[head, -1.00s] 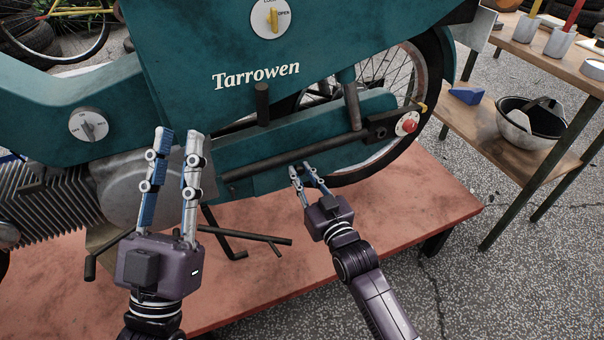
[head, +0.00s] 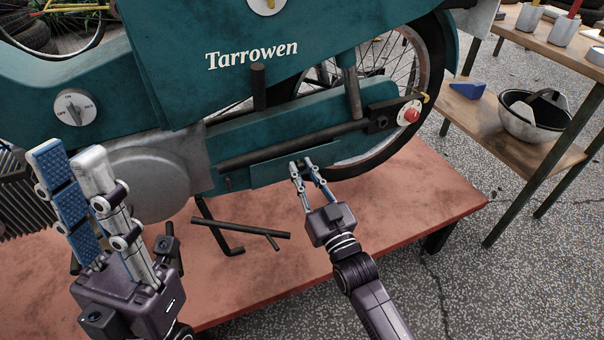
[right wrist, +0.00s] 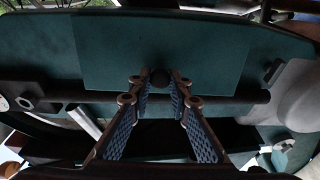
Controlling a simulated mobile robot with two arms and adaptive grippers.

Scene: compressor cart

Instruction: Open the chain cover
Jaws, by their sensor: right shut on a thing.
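The teal chain cover (head: 362,103) runs along the lower rear of the motorbike, partly behind a dark bar. A flat teal panel (head: 268,174) sits low on it, below the bar. My right gripper (head: 305,163) is at this panel, shut on a small dark knob (right wrist: 160,77); in the right wrist view the fingers (right wrist: 160,82) stand on both sides of it. The panel (right wrist: 205,50) also shows behind the knob there. I cannot tell whether it stands ajar. My left gripper (head: 70,152) is open and empty, in front of the engine at the left.
The bike stands on a red platform (head: 400,200) with a dark stand leg and rod near its front. A grey dial (head: 74,107) and a red button (head: 411,115) are on the bike.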

